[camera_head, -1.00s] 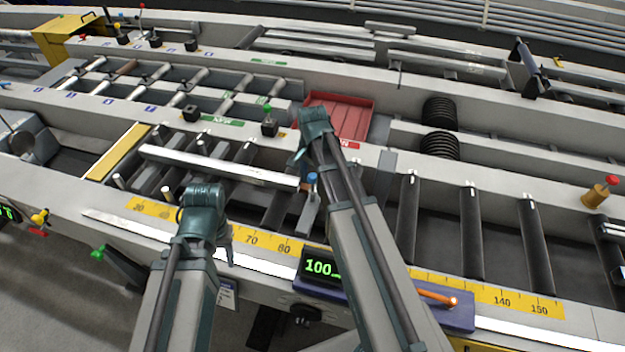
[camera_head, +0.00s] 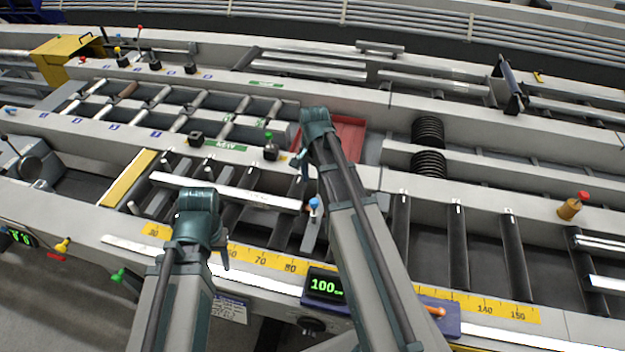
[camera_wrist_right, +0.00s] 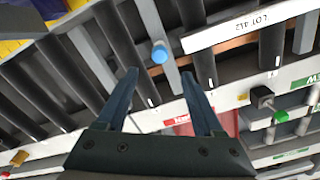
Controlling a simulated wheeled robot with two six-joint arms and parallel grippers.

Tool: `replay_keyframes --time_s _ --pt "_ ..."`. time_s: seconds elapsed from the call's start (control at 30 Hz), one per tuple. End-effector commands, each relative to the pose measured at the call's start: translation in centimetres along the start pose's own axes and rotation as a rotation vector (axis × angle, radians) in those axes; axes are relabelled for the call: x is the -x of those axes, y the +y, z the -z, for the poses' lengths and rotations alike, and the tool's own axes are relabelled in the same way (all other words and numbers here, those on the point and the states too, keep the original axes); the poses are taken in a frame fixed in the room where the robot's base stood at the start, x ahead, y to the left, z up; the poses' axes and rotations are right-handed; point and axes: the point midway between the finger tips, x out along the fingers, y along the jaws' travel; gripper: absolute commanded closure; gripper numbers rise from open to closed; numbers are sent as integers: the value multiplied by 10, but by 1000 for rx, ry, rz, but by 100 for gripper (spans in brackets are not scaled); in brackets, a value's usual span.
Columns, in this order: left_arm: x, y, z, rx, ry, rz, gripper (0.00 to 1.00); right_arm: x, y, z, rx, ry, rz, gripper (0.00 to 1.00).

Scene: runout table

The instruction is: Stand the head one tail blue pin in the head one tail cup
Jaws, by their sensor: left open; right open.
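The blue pin (camera_head: 314,203) shows as a small blue head above a grey bar among the rollers, just below my right gripper in the head view. In the right wrist view the blue head (camera_wrist_right: 159,52) lies beyond the fingertips, roughly between them. My right gripper (camera_head: 303,163) is open and empty; its two fingers also show in the right wrist view (camera_wrist_right: 160,75). My left gripper (camera_head: 222,255) is lower left over the ruler edge, its fingers mostly hidden. A black block with no pin visible (camera_head: 195,138) sits on the rail; I cannot tell whether it is the named cup.
A black block with a green pin (camera_head: 271,150) stands near a red tray (camera_head: 350,138), partly covered by my right arm. A long white bar (camera_head: 225,190) crosses the rollers. A display (camera_head: 325,285) sits on the front edge. Several pin blocks stand at the far left.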

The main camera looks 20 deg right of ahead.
Motion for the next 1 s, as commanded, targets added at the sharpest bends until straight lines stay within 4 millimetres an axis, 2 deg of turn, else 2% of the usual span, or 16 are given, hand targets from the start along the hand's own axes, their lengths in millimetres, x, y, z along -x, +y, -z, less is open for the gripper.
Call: replay_keyframes --time_s 0.07,0.17,0.27,0.3,0.4,0.5,0.6,0.7,0.8,0.83,0.87,1.0 --pt "0 0 0 0 0 0 50 0 0 -3 11 0 -1 31" --pt "-1 0 0 0 0 0 50 -1 0 -30 124 3 -9 31" --pt "-1 0 0 0 0 0 50 -1 3 -83 377 9 -27 31" --pt "-1 0 0 0 0 0 50 0 6 -107 502 12 -37 31" --pt "-1 0 0 0 0 0 50 0 17 -160 803 17 -61 31" --pt "-1 0 0 0 0 0 50 0 30 -202 1065 20 -85 31" --pt "-1 0 0 0 0 0 50 0 41 -230 1263 21 -103 31" --pt "-1 0 0 0 0 0 50 1 48 -246 1384 21 -115 31" --pt "-1 0 0 0 0 0 50 1 50 -252 1436 21 -121 31" --pt "-1 0 0 0 0 0 50 1 50 -252 1441 21 -122 31" --pt "0 0 0 0 0 0 50 1 50 -252 1444 20 -122 26" --pt "2 0 0 0 0 0 50 3 43 -242 1491 14 -118 26"
